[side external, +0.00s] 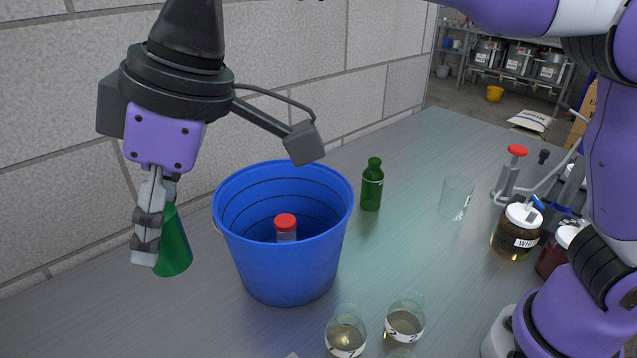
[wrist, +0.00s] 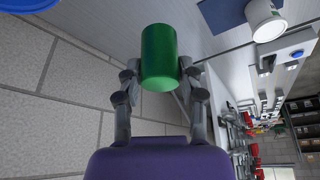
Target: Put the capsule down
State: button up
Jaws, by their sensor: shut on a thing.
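The capsule is a green tapered cap (side external: 173,246). My gripper (side external: 155,240) is shut on it and holds it left of the blue bucket. In the wrist view the capsule (wrist: 159,58) sits between the two fingers of my gripper (wrist: 160,80), one finger on each side. Its lower part in the side view stands clear of the fingers. I cannot tell from the side view whether it touches the table or hangs above it.
A blue bucket (side external: 285,258) with a red-capped container (side external: 286,228) inside stands close right of my gripper. A green bottle (side external: 372,185), an empty glass (side external: 456,198), two labelled glasses (side external: 404,320) and a jar (side external: 516,232) stand farther right. A block wall (side external: 60,120) rises behind.

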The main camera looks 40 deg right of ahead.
jog(key=w+d+m+t+h, duration=0.1)
jog(key=w+d+m, duration=0.2)
jog(key=w+d, duration=0.35)
jog(key=w+d+m+h, duration=0.1)
jog(key=w+d+m, duration=0.15)
jog(key=d, duration=0.65)
jog(key=w+d+m+t, duration=0.1)
jog(key=w+d+m, duration=0.1)
jog(key=w+d, duration=0.5)
jog(key=s+d+m+h, duration=0.2)
jog(key=d+m, duration=0.2)
jog(key=d, duration=1.1)
jog(key=s+d+m+h, duration=0.15)
jog(key=d+m, duration=0.25)
jog(key=d, duration=1.1)
notch_tip(320, 180, down, 10)
jog(key=d+f, duration=0.2)
jog(key=d, duration=0.1)
jog(key=s+d+f, duration=0.1)
jog(key=d+f, duration=0.2)
jog(key=d, duration=0.1)
jog(key=s+d+f, duration=0.1)
jog(key=d+f, duration=0.1)
jog(key=d, duration=0.2)
jog(key=shift+s+d+f, duration=0.1)
jog(key=shift+s+f, duration=0.05)
jog(key=shift+s, duration=0.1)
jog(key=shift+d+f, duration=0.15)
jog(key=shift+f, duration=1.95)
